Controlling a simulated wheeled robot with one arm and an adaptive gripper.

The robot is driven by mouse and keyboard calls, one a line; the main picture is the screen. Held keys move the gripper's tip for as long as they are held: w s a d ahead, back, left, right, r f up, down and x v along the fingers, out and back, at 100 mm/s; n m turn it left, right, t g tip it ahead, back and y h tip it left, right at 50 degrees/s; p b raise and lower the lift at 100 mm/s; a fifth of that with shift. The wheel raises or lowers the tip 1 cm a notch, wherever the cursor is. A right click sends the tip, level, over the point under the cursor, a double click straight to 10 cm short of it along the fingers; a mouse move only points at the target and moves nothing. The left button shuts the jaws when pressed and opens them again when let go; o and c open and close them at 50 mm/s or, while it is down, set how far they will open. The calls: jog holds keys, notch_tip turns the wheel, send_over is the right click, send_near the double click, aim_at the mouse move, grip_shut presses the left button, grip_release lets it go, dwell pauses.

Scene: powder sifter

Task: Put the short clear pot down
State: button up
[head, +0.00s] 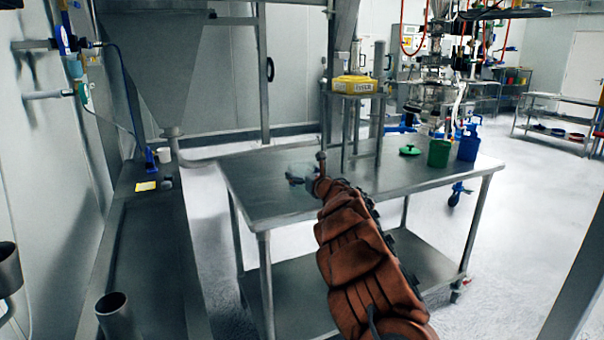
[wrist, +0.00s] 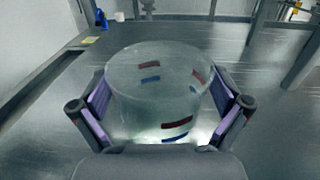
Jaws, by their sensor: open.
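The short clear pot (wrist: 155,95) stands upright in the middle of the wrist view, see-through, with red and blue marks on its wall. It appears to rest on the steel table (wrist: 275,110). My gripper (wrist: 160,112) is open, with one purple-padded finger on each side of the pot. Whether the pads touch its wall is hard to tell. In the head view the pot (head: 299,171) is faint at the table's left part, partly hidden by my gripper (head: 298,181).
A green cup (head: 439,153), a blue jug (head: 468,147) and a green lid (head: 410,151) are on the table's right part. A stand with a yellow container (head: 352,85) rises at the table's back. A long steel bench (head: 150,240) is to the left.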

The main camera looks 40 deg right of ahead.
jog(key=shift+b+v, duration=0.7)
jog(key=shift+v, duration=5.25)
